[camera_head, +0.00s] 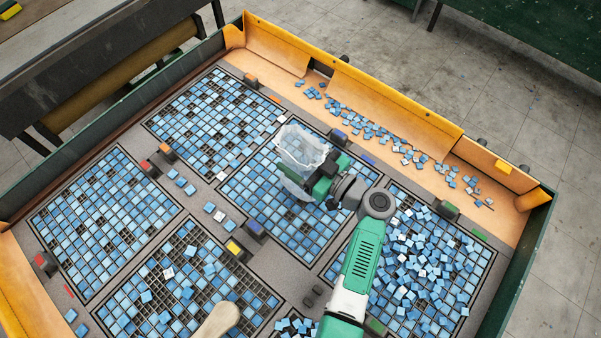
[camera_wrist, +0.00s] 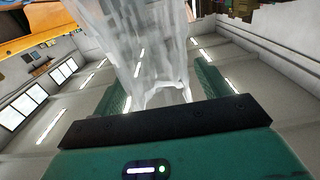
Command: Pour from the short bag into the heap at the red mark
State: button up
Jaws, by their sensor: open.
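A clear, crumpled plastic bag (camera_head: 303,147) is at my gripper (camera_head: 312,181), above the middle back grid in the head view. In the wrist view the bag (camera_wrist: 135,45) rises between the two green fingers, which stand apart; I cannot tell whether they touch it. No tiles show clearly inside the bag. A red mark (camera_head: 68,291) lies on the grey bed at the left, by the left grid. A few loose blue tiles (camera_head: 75,324) lie near it at the lower left. Whether this bag is the short one cannot be told.
Grids of blue tiles (camera_head: 105,220) cover the bed, with coloured clamps such as a yellow one (camera_head: 235,248) between them. Loose tiles pile up on the right grid (camera_head: 425,255). An orange rim (camera_head: 390,100) bounds the back. A rounded tan handle (camera_head: 218,320) shows at the front.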

jog(key=shift+c, duration=0.5)
jog(key=c, duration=1.4)
jog(key=shift+c, duration=0.5)
jog(key=shift+r, duration=0.1)
